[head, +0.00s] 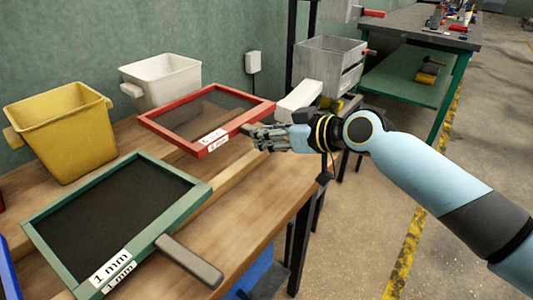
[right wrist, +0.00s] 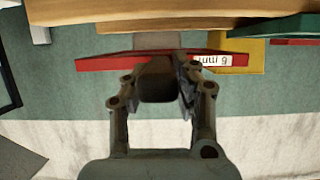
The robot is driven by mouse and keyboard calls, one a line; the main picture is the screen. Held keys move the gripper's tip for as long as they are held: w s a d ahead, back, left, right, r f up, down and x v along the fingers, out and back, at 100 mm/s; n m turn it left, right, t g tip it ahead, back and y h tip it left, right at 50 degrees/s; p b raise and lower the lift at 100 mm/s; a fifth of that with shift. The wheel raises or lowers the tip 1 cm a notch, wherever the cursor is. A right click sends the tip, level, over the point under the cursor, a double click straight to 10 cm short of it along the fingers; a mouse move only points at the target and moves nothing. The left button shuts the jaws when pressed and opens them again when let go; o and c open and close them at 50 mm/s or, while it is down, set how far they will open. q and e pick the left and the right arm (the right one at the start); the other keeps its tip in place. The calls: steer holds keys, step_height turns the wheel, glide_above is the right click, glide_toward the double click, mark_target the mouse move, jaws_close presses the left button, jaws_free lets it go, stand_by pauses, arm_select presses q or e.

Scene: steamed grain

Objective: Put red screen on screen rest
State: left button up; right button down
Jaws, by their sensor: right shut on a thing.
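The red screen (head: 207,148) has a red frame, dark mesh and a white 6 mm label. In the head view it is over the back right of the wooden bench, level or nearly so. My right gripper (head: 257,133) is at its right edge. In the right wrist view, my right gripper (right wrist: 157,80) is shut around a dark handle on the red screen (right wrist: 100,62). A wooden rail (head: 235,172) runs on the bench below the screen; I cannot tell whether it is the screen rest. My left gripper is not in view.
A green screen (head: 196,197) labelled 1 mm, with a grey handle (head: 189,262), is in front. A yellow bin (head: 62,130) and a white bin (head: 163,82) stand behind. A grey crate (head: 322,67) is beyond the bench's right end. Bare bench (head: 262,215) shows at front right.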

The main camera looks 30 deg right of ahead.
steer(key=shift+f+b, duration=0.5)
steer(key=shift+f, duration=1.6)
steer(key=shift+f, duration=0.15)
steer(key=c, duration=1.1)
jaws_free()
steer(key=shift+o, duration=0.2)
steer(key=shift+s+d+r, duration=0.1)
steer(key=shift+s+r, duration=0.1)
steer(key=shift+s, duration=0.05)
steer(key=p+v, duration=0.1)
steer(key=v, duration=1)
steer(key=shift+s+d, duration=0.15)
steer(key=shift+s, duration=0.05)
